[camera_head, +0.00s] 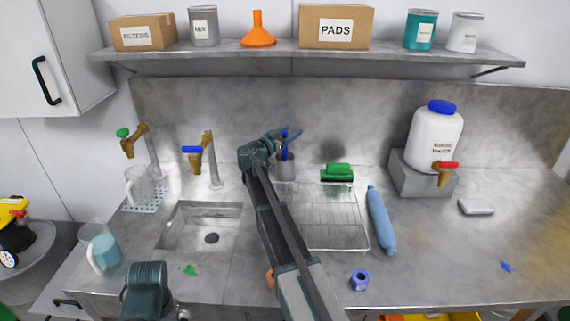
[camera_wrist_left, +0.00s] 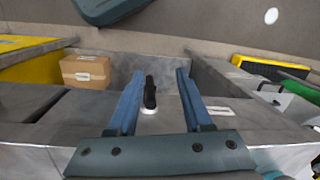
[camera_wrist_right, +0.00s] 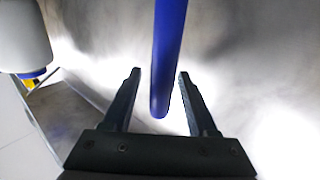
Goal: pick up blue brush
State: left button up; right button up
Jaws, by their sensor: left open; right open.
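The blue brush (camera_head: 285,153) stands upright in a small grey cup (camera_head: 286,170) at the back of the counter, left of the dish rack. My right gripper (camera_head: 288,136) reaches over the cup and partly hides the brush. In the right wrist view the blue handle (camera_wrist_right: 168,50) runs between the two open fingers, with gaps on both sides. My left gripper (camera_wrist_left: 160,72) is open and empty, away from the brush. Its wrist view faces a black-handled item and a cardboard box (camera_wrist_left: 86,70).
A sink (camera_head: 190,232) lies left of my right arm. A loaded shelf (camera_head: 310,60) runs above.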

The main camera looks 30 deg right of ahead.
grip_shut()
pick_arm(q)
jog(key=shift+r, duration=0.15)
pick_arm(e)
jog(key=shift+r, duration=0.15)
